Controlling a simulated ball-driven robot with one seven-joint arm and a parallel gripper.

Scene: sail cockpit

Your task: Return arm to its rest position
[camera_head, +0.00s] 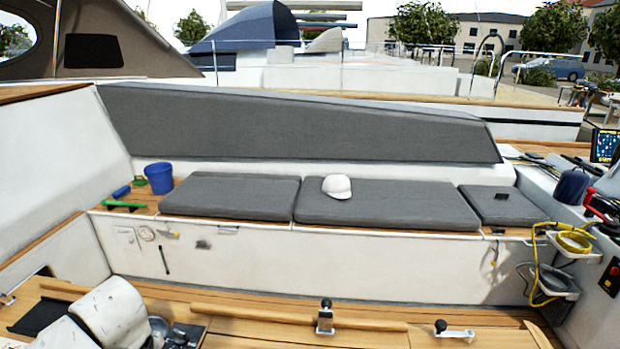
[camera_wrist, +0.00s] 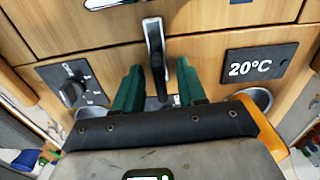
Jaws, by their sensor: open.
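My gripper (camera_wrist: 159,68) shows in the wrist view with its two green fingers apart. A dark lever-like handle (camera_wrist: 154,45) on a wooden panel (camera_wrist: 210,55) appears between the fingers, with a gap on each side. I cannot tell how far the fingertips are from the panel. In the head view my arm is folded at the lower left, and the gripper itself is not clearly visible there.
A black rotary knob (camera_wrist: 72,92) and a "20°C" display (camera_wrist: 254,67) flank the handle. The head view shows a bench with grey cushions (camera_head: 228,195), a white cap (camera_head: 337,187), a blue bucket (camera_head: 159,178) and a yellow hose (camera_head: 540,270) at right.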

